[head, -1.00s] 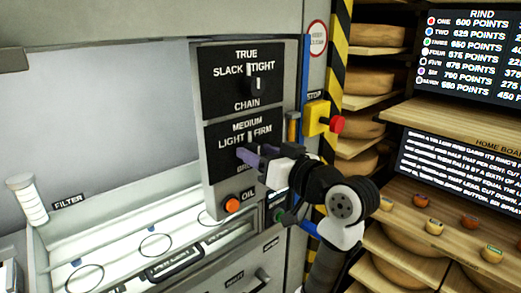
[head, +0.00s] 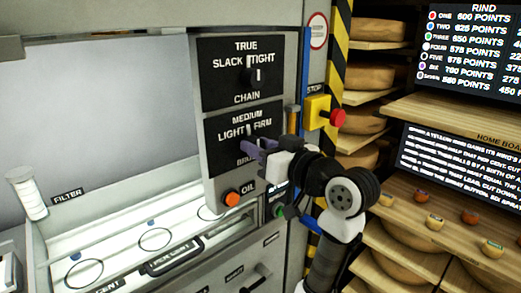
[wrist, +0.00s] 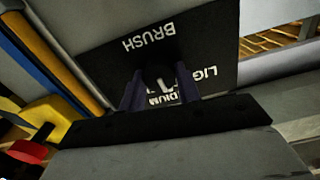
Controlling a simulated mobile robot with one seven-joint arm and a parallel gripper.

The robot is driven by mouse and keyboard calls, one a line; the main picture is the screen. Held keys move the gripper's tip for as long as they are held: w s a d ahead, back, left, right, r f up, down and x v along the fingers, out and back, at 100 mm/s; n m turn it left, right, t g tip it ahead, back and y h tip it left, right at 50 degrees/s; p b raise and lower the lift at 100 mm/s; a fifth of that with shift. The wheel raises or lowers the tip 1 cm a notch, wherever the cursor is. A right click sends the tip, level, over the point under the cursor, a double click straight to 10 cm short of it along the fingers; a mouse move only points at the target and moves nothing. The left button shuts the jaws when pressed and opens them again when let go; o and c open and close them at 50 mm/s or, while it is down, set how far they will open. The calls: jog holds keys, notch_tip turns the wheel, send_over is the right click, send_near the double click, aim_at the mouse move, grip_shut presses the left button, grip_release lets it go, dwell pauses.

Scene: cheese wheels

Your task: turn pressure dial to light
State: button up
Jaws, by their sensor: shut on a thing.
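The pressure dial (wrist: 158,74) is a small dark knob on the lower black panel (head: 216,160), labelled MEDIUM, LIGHT, FIRM and BRUSH. In the head view, its white pointer mark stands nearly upright between LIGHT and FIRM, just below MEDIUM. My gripper (head: 251,147) reaches the panel from the right, with its purple fingers shut on the knob. In the wrist view, the fingers of my gripper (wrist: 160,94) lie on either side of the knob, and the lettering is upside down. The fingers and knob cover parts of the labels.
Above is a similar chain dial (head: 250,74) marked SLACK, TRUE and TIGHT. An orange OIL button (head: 232,199) sits below. A red stop button (head: 337,117) on a yellow box is close right of the panel. Shelves of cheese wheels (head: 375,77) stand farther right.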

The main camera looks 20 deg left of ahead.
jog(key=shift+n+b, duration=3.15)
jog(key=shift+n, duration=0.75)
jog(key=o, duration=1)
jog(key=shift+c, duration=0.2)
jog(key=b+v, duration=0.3)
jog(key=v, duration=1)
jog(key=shift+s+d, duration=0.3)
